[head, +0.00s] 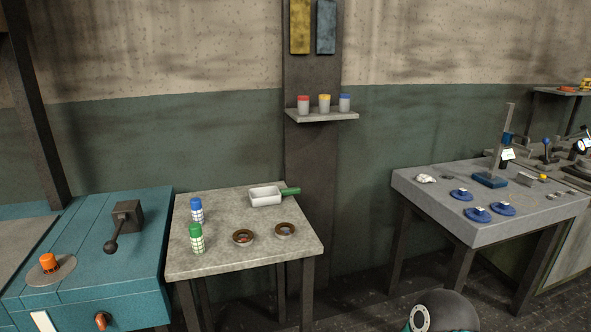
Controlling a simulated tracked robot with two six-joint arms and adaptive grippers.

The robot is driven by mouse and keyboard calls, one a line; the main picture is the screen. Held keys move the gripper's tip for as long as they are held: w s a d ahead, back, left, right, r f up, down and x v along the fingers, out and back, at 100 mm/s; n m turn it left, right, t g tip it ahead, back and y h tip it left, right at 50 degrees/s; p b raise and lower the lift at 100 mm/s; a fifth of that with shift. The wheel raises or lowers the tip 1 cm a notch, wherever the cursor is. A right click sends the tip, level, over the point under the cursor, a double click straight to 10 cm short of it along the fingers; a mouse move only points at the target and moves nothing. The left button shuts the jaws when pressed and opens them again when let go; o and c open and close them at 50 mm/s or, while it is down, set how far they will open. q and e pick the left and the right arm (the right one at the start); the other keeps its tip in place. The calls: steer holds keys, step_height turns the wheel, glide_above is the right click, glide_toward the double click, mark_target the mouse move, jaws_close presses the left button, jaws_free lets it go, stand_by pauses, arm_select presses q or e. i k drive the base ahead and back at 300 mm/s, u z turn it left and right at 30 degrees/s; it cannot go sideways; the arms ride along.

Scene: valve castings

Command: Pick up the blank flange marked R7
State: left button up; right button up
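Three blue discs that look like flanges lie flat on the grey-topped table at the right: a back one (461,195), a front-left one (477,215) and a front-right one (502,209). Each has a small pale mark or knob on top. The marks are too small to read, so I cannot tell which disc is R7.
The grey table (425,206) also holds a height stand (490,178) and a crumpled white cloth (426,178). A teal bench (80,255) stands left.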

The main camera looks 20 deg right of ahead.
mark_target(478, 214)
steer(key=z, duration=0.45)
steer(key=i, duration=1.15)
steer(key=z, duration=1.15)
steer(key=i, duration=0.55)
steer(key=z, duration=0.3)
steer(key=k, duration=0.95)
steer(key=z, duration=0.2)
steer(key=i, duration=0.95)
steer(key=u, duration=0.1)
